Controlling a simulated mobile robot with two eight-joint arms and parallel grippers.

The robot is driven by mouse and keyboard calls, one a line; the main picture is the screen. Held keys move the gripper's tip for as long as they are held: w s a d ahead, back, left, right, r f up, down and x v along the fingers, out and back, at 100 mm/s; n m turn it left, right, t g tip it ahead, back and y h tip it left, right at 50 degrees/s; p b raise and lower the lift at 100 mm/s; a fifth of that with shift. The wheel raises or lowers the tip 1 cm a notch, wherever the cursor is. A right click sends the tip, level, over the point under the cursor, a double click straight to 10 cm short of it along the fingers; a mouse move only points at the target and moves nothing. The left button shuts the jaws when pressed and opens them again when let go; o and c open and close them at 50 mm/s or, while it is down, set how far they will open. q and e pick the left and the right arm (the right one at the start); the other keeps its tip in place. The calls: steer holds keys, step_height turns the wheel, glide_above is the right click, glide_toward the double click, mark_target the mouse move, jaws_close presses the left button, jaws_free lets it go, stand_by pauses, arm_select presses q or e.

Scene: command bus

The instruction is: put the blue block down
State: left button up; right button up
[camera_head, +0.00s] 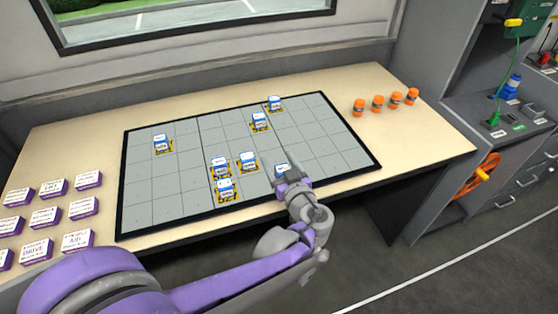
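A blue block with a white top (281,169) is at the near edge of the dark-framed grey grid board (335,160), right of its middle. My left gripper (289,172) is right at this block and hides part of it. One grey finger shows beside the block; the other is hidden. I cannot tell whether the fingers grip it or whether the block touches the board. My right gripper is not in view.
Several similar blue-and-white blocks stand on yellow-orange bases on the board, including one at the left (162,144) and one at the back (275,103). White-and-purple labelled boxes (85,207) fill the table's left end. Orange cylinders (377,102) stand at the right back.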

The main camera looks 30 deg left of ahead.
arm_select(q)
steer(key=shift+r, duration=0.3)
steer(key=p+v, duration=0.2)
steer(key=v, duration=1)
steer(key=shift+f, duration=0.2)
